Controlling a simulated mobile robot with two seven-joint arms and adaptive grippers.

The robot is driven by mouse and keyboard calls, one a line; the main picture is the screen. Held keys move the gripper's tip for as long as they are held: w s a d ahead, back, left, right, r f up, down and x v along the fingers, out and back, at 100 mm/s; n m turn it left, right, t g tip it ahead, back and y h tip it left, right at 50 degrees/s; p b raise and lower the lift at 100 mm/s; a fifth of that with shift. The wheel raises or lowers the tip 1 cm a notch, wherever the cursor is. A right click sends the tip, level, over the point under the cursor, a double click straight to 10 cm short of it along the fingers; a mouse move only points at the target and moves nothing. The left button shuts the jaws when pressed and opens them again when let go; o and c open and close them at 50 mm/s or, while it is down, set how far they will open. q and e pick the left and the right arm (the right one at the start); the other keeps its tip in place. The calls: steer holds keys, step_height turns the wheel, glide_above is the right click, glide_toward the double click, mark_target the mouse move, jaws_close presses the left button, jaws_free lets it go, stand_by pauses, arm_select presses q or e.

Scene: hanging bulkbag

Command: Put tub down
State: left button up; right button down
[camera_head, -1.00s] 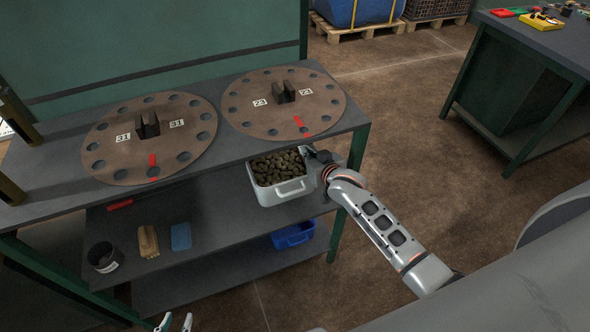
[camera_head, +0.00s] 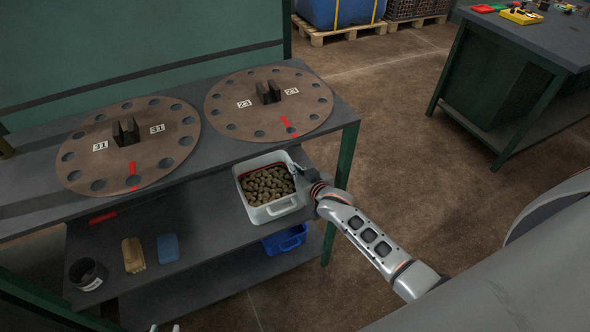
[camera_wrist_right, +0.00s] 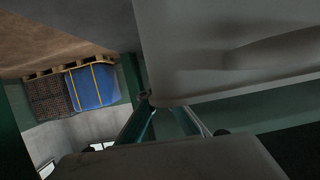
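The tub (camera_head: 283,208) is a light grey, roughly rectangular container filled with brown lumps (camera_head: 268,185). It looks level at the right end of the middle shelf, but the head view does not show clearly whether its base touches. My right gripper (camera_head: 297,172) is at the tub's right rim. In the right wrist view the tub's pale wall (camera_wrist_right: 225,50) fills the upper right, and its edge meets the fingertips (camera_wrist_right: 167,106). Whether they are shut on the rim is unclear. My left gripper (camera_head: 165,328) barely shows at the bottom edge, its tips apart and empty.
Two brown discs with holes (camera_head: 128,150) (camera_head: 268,108) lie on the bench top. A black cup (camera_head: 87,274), a wooden brush (camera_head: 133,255) and a blue block (camera_head: 167,248) are on the middle shelf. A blue bin (camera_head: 285,240) stands below the tub. A green post (camera_head: 340,185) is close right.

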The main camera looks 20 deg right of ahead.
steer(key=shift+w, duration=0.1)
steer(key=c, duration=2.3)
jaws_free()
steer(key=shift+f, duration=0.1)
arm_select(q)
steer(key=shift+s, duration=0.1)
steer(key=shift+s+d+f, duration=0.1)
steer(key=shift+s, duration=0.05)
